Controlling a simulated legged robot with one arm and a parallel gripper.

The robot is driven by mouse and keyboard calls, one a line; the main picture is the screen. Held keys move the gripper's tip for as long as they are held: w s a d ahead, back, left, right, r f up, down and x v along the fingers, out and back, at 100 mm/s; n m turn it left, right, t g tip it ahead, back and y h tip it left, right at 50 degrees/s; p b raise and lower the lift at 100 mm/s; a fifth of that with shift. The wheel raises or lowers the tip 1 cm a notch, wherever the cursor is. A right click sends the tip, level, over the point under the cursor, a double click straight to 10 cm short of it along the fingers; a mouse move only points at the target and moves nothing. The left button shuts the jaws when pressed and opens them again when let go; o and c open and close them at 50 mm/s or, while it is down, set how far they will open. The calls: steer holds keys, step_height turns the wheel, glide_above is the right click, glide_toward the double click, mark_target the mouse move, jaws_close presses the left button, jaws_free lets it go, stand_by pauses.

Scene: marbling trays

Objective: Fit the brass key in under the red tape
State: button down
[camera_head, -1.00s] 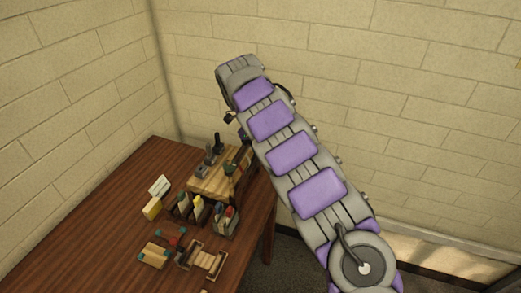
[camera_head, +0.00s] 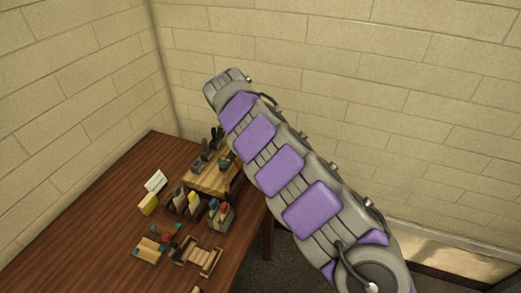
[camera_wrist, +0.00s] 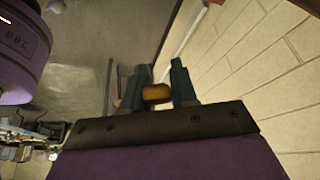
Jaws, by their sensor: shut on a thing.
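My gripper (camera_wrist: 157,85) shows in the wrist view as two dark teal fingers, closed on a small brass-orange thing (camera_wrist: 156,95). It looks like the brass key, but only a blunt, rounded part of it shows. In the head view the fingers are hidden behind my raised arm. A small red piece (camera_head: 177,239) lies on the table near teal-ended tan parts. I cannot tell whether it is the red tape. The held thing touches nothing but my fingers, as far as I can see.
The brown table (camera_head: 95,215) has free room at its left. A wooden stand (camera_head: 208,180) holds dark tools. Near it are a holder of coloured items (camera_head: 222,215), a white card (camera_head: 156,181), a yellow block (camera_head: 148,204) and a wooden rack (camera_head: 198,257). Brick walls rise close behind.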

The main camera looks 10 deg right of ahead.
steer(key=s+d+f+n+t+y+b, duration=0.1)
steer(key=f+n+t+y+b, duration=0.2)
steer(key=f+n+y, duration=0.3)
steer(key=s+d+f+n+t+y+b, duration=0.1)
steer(key=f+n+y, duration=0.5)
steer(key=f+n, duration=0.7)
steer(key=s+n+t+b, duration=0.1)
steer(key=n+t+b, duration=0.1)
steer(key=n, duration=0.9)
steer(key=shift+s+d+f+n+b, duration=0.25)
steer(key=shift+f+n+b, duration=0.15)
steer(key=shift+b, duration=0.3)
steer(key=shift+w+a+r+y, duration=0.1)
steer(key=shift+w+a+y, duration=0.05)
steer(key=shift+y, duration=0.15)
